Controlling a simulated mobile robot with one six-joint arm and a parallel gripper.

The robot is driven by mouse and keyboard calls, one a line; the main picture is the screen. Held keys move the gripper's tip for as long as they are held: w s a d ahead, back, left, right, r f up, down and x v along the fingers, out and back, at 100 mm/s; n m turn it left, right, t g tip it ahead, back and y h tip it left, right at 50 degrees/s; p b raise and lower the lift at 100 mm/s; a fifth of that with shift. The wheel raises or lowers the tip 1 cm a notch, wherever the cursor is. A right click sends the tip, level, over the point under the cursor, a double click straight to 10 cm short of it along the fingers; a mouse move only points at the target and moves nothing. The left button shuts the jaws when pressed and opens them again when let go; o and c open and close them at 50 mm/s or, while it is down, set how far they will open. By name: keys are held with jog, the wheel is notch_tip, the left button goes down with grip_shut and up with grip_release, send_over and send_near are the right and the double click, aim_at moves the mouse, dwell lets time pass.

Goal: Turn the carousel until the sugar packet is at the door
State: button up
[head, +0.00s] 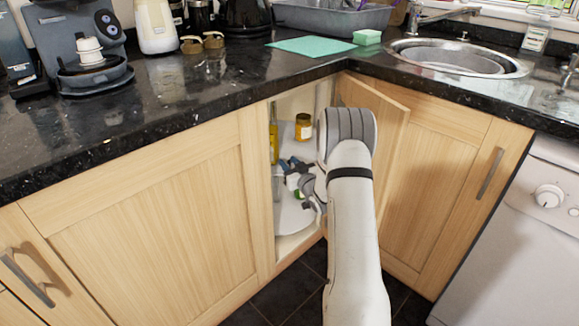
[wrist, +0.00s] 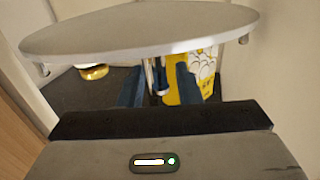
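The carousel shows through the open corner door in the head view, with an upper round shelf (head: 288,134) and a lower one (head: 293,222). My gripper (head: 290,170) reaches in between these shelves, partly hidden by my arm. In the wrist view, my gripper (wrist: 160,82) has its two dark blue fingers apart under a pale round shelf (wrist: 140,30). A pale upright post shows between and beyond them; contact cannot be told. A yellow packet with white lumps printed on it (wrist: 205,72), apparently the sugar packet, stands just right of the right finger, partly hidden by it.
A gold-lidded jar (wrist: 93,72) stands left in the wrist view. A yellow-filled jar (head: 303,127) and a yellow bottle (head: 273,135) are in the cabinet. The open door (head: 385,120) stands right of my arm. Cabinet walls are close on both sides.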

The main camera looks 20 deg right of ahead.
jog(key=shift+w, duration=0.15)
jog(key=shift+c, duration=0.4)
grip_shut()
